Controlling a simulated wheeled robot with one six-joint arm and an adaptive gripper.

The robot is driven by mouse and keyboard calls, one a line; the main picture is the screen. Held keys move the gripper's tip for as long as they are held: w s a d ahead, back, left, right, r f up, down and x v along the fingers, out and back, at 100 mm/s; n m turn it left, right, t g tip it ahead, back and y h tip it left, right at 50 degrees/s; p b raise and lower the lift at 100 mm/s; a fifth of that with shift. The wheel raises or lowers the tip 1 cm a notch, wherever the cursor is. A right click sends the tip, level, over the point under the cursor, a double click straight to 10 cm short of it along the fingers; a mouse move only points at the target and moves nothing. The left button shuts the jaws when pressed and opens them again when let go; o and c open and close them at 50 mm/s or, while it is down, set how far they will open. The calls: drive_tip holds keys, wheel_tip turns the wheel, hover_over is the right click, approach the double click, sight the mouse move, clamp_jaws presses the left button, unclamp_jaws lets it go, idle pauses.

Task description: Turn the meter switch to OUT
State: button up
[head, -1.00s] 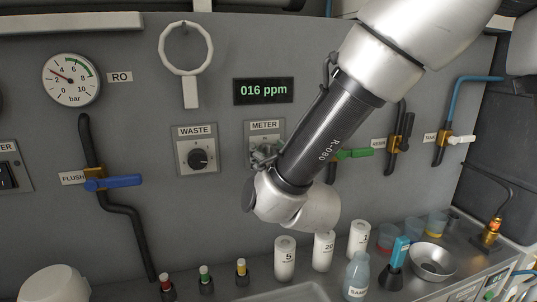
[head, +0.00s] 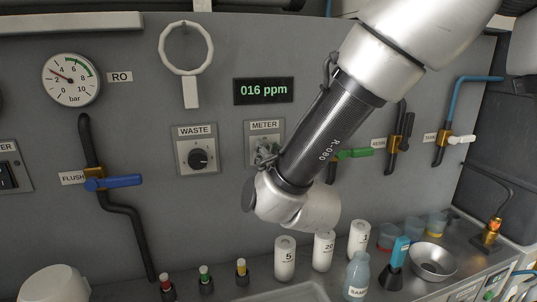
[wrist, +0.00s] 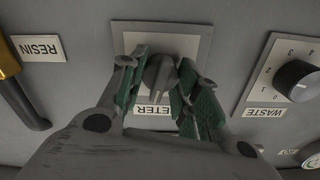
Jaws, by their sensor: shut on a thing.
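The meter switch is a knob (wrist: 157,76) on a pale square plate (wrist: 202,36) with a METER label, partly covered by a finger in the wrist view. The METER label (head: 265,125) also shows on the wall in the head view, where my arm and gripper hide most of the switch. My gripper (wrist: 163,88) is shut on the knob, one green-padded finger on each side of it. In the head view my gripper (head: 266,153) is small and partly hidden at the plate. The knob's position marks are covered, so its setting cannot be read.
The WASTE knob (head: 198,159) is just left of the meter plate. A display (head: 263,91) above reads 016 ppm. A green-handled valve (head: 355,153) is close on the right behind my arm. White bottles (head: 285,258) stand on the counter below.

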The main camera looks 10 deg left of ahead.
drive_tip(key=m, duration=1.1)
drive_tip(key=shift+d+f, duration=0.1)
idle(0.5)
drive_tip(key=o, duration=1)
drive_tip(key=v, duration=1.2)
